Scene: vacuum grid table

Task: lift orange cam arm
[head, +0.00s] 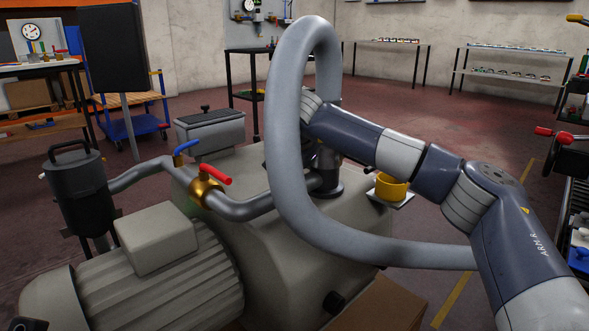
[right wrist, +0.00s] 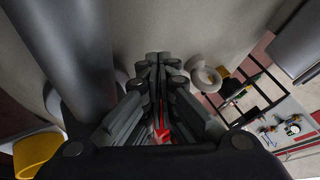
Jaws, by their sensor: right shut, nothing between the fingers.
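I cannot make out an orange cam arm in either view. A dark coupling (head: 325,180) joins the grey hose (head: 285,130) to the top of the beige pump housing (head: 255,235); my right arm and the hose cover part of it. My right gripper (right wrist: 158,58) shows in the right wrist view with its fingers together and empty, close to a beige surface. In the head view it is mostly hidden behind the hose and my arm. Something red (right wrist: 161,128) shows between its finger links. My left gripper is not in view.
A yellow cup-like part (head: 391,187) sits on a small pale plate beside the pump. The hose loops high in front of my right arm.

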